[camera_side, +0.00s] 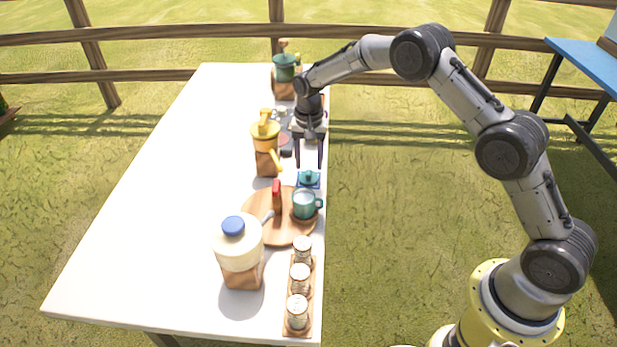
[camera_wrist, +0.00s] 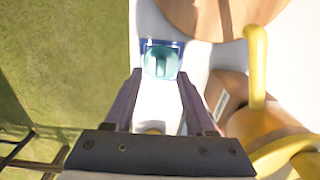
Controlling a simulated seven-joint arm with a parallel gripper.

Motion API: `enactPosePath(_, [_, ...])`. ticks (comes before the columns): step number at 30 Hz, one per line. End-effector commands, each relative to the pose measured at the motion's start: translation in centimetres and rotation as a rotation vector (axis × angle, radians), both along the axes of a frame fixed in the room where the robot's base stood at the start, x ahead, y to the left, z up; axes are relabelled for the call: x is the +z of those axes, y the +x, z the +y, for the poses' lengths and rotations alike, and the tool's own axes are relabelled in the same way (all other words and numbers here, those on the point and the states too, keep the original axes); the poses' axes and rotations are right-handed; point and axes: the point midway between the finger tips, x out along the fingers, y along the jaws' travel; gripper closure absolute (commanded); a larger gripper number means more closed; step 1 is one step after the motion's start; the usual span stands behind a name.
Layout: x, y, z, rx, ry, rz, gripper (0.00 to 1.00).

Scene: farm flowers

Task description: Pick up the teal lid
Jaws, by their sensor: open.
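The teal lid (camera_side: 309,176) has a small knob and sits on a blue base (camera_side: 311,186) near the table's right edge in the side view. In the wrist view the lid (camera_wrist: 160,62) lies just beyond my fingertips, roughly centred between them, on the blue base (camera_wrist: 181,46). My gripper (camera_side: 309,165) points down above the table, a little behind the lid in the side view. It also shows in the wrist view (camera_wrist: 160,82), its fingers apart with nothing between them. A teal mug (camera_side: 304,205) stands in front of the lid on a round wooden board.
The yellow pitcher (camera_side: 265,138) stands close to my gripper's left. The round wooden board (camera_side: 260,229) holds a red-topped item (camera_side: 277,192). A cream jar with a blue cap (camera_side: 238,245) and several small jars (camera_side: 300,277) stand nearer. The table's left side is clear.

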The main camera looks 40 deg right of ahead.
Motion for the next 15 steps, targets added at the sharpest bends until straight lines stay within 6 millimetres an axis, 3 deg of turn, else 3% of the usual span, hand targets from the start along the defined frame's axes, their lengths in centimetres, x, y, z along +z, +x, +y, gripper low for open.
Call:
enactPosePath(5, [-2.6, 0.0, 0.1, 0.0, 0.0, 0.003, 0.45])
enactPosePath(12, [-2.9, 0.1, 0.1, 0.0, 0.0, 0.0, 0.45])
enactPosePath(15, [-2.9, 0.1, 0.1, 0.0, 0.0, 0.0, 0.59])
